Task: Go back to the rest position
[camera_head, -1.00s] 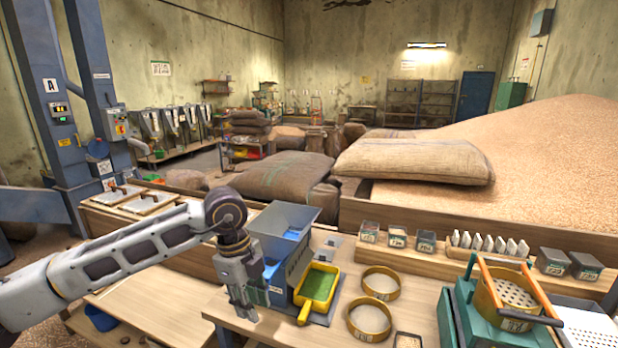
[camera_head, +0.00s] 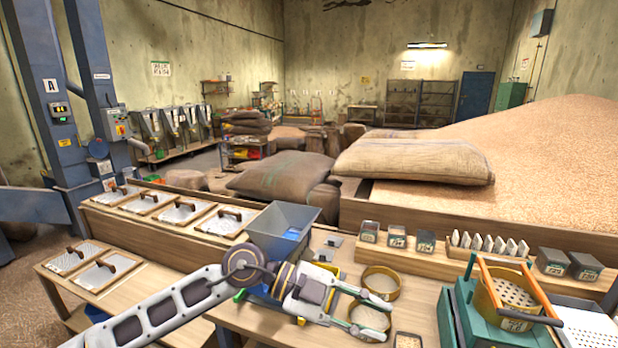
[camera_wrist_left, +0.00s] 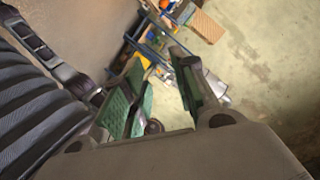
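My left gripper (camera_head: 388,322) is at the lower centre of the head view, its two fingers spread apart and pointing right. It overlaps the two yellow ring sieves in the picture, the back one (camera_head: 381,282) and the front one (camera_head: 368,318); whether it touches them cannot be told. In the left wrist view the gripper (camera_wrist_left: 160,75) shows green pads apart with nothing held between them. My right gripper is not in view.
A grey hopper (camera_head: 283,232) stands just behind my left wrist. Lidded trays with handles (camera_head: 183,211) line the bench at left. A teal machine with an orange-handled sieve (camera_head: 508,290) stands right. Small dark boxes (camera_head: 397,238) and white scoops (camera_head: 488,243) sit on the back ledge.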

